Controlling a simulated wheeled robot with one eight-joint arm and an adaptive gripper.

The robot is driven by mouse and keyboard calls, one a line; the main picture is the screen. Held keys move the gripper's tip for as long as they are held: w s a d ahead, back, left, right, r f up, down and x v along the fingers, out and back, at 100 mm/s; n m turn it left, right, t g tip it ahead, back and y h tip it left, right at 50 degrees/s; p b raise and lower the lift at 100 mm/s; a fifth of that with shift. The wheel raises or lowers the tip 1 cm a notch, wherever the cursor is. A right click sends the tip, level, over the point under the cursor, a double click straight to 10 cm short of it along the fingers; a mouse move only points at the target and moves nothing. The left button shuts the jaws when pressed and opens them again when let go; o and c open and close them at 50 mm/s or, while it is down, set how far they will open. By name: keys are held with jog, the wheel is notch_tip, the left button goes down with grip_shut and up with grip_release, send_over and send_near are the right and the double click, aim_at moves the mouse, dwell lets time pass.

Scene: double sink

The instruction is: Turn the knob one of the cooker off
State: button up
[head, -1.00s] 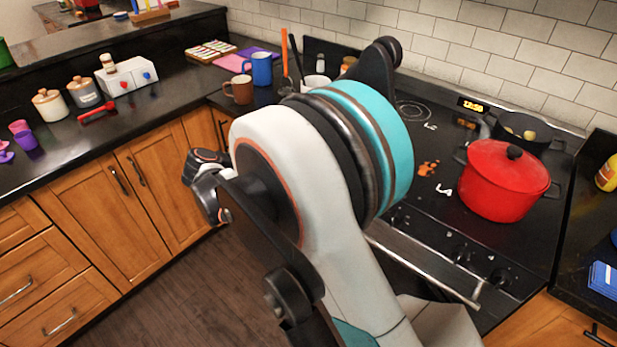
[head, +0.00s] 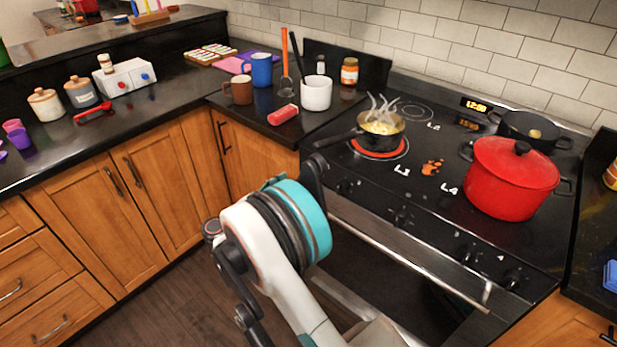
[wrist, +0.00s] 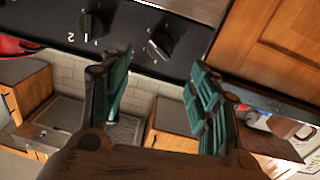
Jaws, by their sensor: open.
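The cooker (head: 440,215) has a row of black knobs on its front. The leftmost knob (head: 347,186) is small and dark in the head view; its setting cannot be read. In the turned wrist view, a knob (wrist: 160,42) is the one nearest the wooden cabinet, and another knob (wrist: 95,22) lies left of it beside a "2" mark. My gripper (wrist: 158,80) is open and empty. Its fingertips lie either side of the nearer knob in the picture, apart from it. My gripper is hidden behind my arm in the head view.
A steaming pan (head: 383,128) sits on a glowing red burner. A red pot (head: 510,180) stands at the right, with a dark pan (head: 535,130) behind. A handle bar (head: 420,250) runs below the knobs.

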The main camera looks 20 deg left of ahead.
aim_at(309, 173)
jog(key=b+x, duration=0.2)
jog(key=x, duration=0.6)
jog(key=shift+w+d, duration=0.1)
jog(key=shift+w, duration=0.15)
jog(key=shift+c, duration=0.5)
jog(key=c, duration=1)
